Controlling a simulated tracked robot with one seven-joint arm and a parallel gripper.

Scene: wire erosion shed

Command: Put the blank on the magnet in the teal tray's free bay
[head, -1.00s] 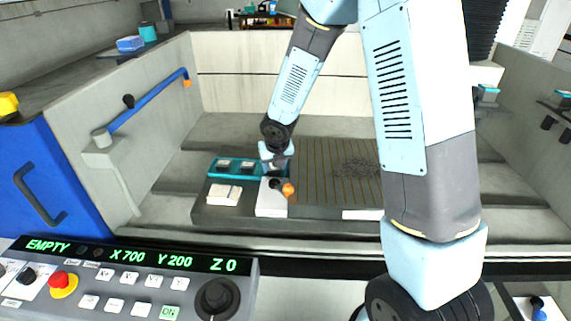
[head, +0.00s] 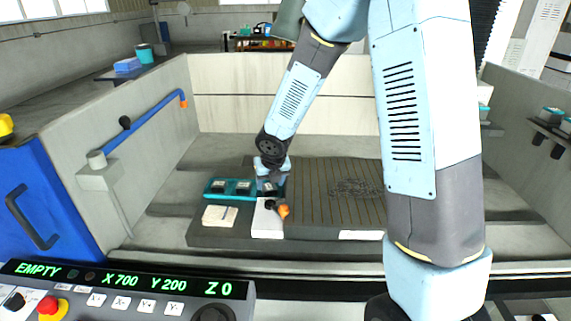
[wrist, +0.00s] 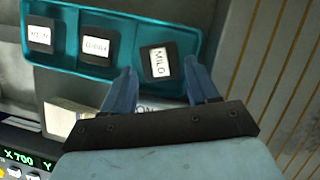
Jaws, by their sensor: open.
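The teal tray (head: 206,194) lies on the dark bed; it also fills the top of the wrist view (wrist: 100,18). Its left and middle bays hold dark blanks with white labels. A dark blank labelled MILD (wrist: 157,62) sits slightly turned in the right bay. My gripper (wrist: 159,66) is open, its fingertips on either side of that blank with visible gaps. In the head view my gripper (head: 270,180) is over the tray's right end. The white block with a black knob and orange lever, seemingly the magnet (head: 268,223), stands just in front; no blank shows on it.
A cream block (head: 219,216) lies in front of the tray. A grooved plate (head: 325,190) is to the right. A blue pipe (head: 150,122) runs along the left wall. The control panel (head: 130,295) in front reads EMPTY, X 700 Y 200 Z 0.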

